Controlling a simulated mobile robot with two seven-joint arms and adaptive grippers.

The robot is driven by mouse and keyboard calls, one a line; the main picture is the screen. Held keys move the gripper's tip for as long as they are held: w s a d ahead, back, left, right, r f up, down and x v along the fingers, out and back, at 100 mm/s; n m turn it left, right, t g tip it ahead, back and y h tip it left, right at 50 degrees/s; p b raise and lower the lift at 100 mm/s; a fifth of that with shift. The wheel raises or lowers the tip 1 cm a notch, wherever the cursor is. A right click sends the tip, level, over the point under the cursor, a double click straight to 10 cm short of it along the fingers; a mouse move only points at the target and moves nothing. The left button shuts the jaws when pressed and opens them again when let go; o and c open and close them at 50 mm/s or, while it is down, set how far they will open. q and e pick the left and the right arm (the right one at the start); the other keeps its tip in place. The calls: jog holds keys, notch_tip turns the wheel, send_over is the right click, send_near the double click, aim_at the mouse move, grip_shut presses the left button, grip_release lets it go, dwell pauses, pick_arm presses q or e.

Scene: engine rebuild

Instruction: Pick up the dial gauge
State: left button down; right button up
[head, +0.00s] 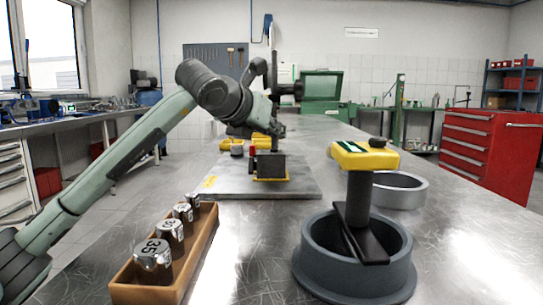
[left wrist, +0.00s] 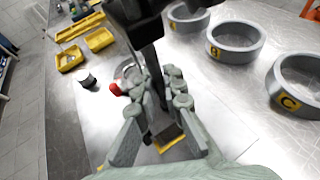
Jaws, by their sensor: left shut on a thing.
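My left gripper (head: 262,128) reaches in above the metal plate, and in the left wrist view its fingers (left wrist: 158,98) close around a slim dark upright post. I take this post to be part of the dial gauge (head: 273,75); it also shows in the left wrist view (left wrist: 152,60). The fingers hide part of it, and its face cannot be read clearly. Below the gripper stands a dark block (head: 269,165) with a yellow base, and a red knob (head: 252,152) is beside it. I cannot tell whether the gauge touches the block. My right gripper is not in view.
A wooden tray (head: 197,252) of numbered metal cylinders lies at front left. A dark ring (head: 310,262) at front right has a yellow-topped post standing in it. A grey ring (head: 412,196) lies behind. Yellow trays (left wrist: 99,39) lie beyond the plate. The table's front middle is clear.

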pick_arm(q)
jog(key=shift+r, duration=0.3)
jog(key=shift+r, duration=0.1)
jog(key=shift+r, duration=0.65)
notch_tip(320, 180, up, 3)
jog(key=shift+f, duration=0.1)
jog(key=w+a+r+p, duration=0.3)
jog(key=w+a+r, duration=0.1)
jog(key=a+r, duration=0.5)
jog(key=shift+w+a+r+p, duration=0.3)
jog(key=shift+w+a+r, duration=0.05)
jog(key=shift+a, duration=0.5)
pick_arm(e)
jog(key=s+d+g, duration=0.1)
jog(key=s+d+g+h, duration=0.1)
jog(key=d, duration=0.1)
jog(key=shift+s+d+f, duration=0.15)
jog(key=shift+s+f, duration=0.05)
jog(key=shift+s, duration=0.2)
